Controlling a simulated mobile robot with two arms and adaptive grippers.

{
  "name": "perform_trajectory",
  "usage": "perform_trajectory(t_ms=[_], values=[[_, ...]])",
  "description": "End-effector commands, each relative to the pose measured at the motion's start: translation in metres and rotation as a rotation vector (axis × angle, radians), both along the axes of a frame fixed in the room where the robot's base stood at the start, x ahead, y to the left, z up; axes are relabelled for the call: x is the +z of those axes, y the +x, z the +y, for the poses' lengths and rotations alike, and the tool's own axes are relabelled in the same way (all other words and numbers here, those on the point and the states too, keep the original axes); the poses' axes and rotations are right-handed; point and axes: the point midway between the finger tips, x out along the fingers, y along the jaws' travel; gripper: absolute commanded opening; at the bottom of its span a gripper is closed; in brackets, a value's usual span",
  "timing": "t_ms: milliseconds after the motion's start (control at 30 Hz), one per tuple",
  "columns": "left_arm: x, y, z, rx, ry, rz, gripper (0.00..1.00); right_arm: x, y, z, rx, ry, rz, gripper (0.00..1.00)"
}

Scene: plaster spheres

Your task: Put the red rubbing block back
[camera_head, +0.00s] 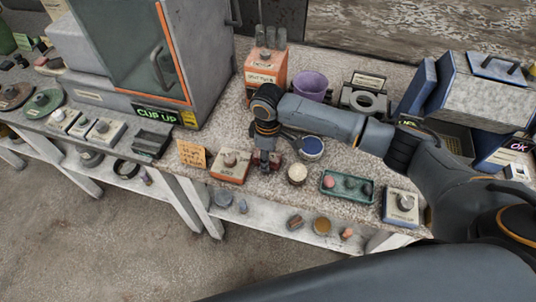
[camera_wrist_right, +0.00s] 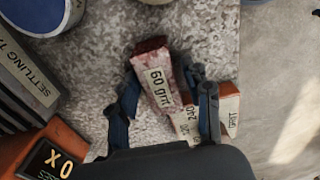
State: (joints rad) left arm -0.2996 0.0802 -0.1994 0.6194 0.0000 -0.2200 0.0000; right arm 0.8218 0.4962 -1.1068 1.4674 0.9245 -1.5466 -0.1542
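The red rubbing block (camera_wrist_right: 157,84) shows in the right wrist view as a mottled pinkish-red block labelled "60 grit". It lies between the fingers of my right gripper (camera_wrist_right: 165,106), with a gap on its left side; the fingers look open. Another block (camera_wrist_right: 187,120) with a "240" label lies close beside it, partly hidden, and an orange-ended block (camera_wrist_right: 229,108) is past the right finger. In the head view my right gripper (camera_head: 265,155) points down at the bench, with reddish blocks (camera_head: 275,160) at its fingertips. My left gripper is not in view.
The bench's front edge is close.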

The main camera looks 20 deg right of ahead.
Motion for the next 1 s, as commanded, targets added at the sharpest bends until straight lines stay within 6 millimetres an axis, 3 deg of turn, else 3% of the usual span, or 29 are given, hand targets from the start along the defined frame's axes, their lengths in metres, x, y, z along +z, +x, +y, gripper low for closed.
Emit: perform_trajectory(t_ms=[267,433,800,1000], values=[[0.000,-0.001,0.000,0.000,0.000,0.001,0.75,0.001,0.000,0.000,0.000,0.000,0.000,0.56],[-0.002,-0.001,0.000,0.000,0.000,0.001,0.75,0.011,0.001,0.000,0.000,0.001,-0.003,0.56],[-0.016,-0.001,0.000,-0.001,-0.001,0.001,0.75,0.087,0.001,0.000,0.000,0.002,-0.005,0.56],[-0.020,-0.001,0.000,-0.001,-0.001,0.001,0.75,0.114,0.000,0.001,0.000,0.002,-0.001,0.56]])
